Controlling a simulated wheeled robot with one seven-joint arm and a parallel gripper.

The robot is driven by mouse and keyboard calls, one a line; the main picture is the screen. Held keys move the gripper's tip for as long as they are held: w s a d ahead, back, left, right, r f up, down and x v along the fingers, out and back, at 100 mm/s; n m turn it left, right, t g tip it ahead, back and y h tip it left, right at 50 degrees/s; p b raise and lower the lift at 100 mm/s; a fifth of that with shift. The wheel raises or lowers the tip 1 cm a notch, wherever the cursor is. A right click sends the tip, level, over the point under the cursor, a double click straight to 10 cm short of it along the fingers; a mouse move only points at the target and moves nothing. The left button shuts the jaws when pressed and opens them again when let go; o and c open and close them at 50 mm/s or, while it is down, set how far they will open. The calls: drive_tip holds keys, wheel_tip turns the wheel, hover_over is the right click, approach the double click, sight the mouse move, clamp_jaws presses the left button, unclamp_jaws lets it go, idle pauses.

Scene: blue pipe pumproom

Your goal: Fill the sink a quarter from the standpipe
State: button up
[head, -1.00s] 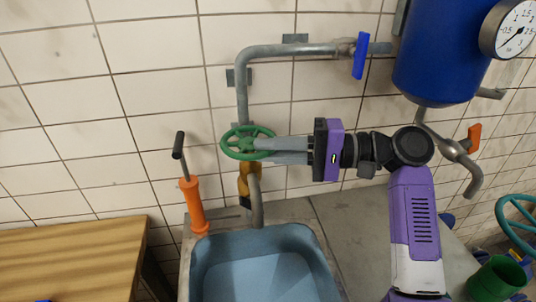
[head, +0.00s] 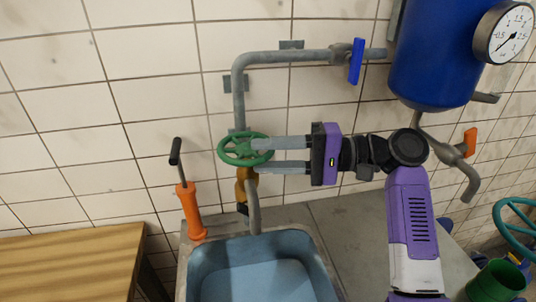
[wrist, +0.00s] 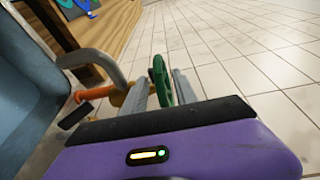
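The standpipe (head: 240,95) is a grey pipe on the tiled wall with a green handwheel (head: 236,151) on it. Below the wheel is a brass-coloured body, and a grey spout (head: 254,208) bends down at the back edge of the blue sink (head: 215,255). The sink's inside is pale blue; I cannot tell whether it holds water. My gripper (head: 254,155) is open, coming from the right, with its fingertips at the wheel's right side. In the wrist view, the green wheel (wrist: 160,80) shows edge-on between the two spread fingers, and the spout (wrist: 108,68) lies to the left.
A blue lever (head: 356,60) sits on the upper pipe. A blue tank (head: 432,55) with a gauge (head: 505,34) and an orange-handled tap (head: 470,142) are at right. An orange hand pump (head: 191,208) stands left of the sink. A wooden table (head: 70,262) is at lower left.

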drive_tip(key=d+b, duration=0.1)
drive_tip(key=d, duration=0.6)
drive_tip(key=shift+d+r, duration=0.2)
drive_tip(key=shift+d, duration=0.15)
drive_tip(key=shift+w+b, duration=0.1)
drive_tip(key=shift+b, duration=0.2)
idle(0.6)
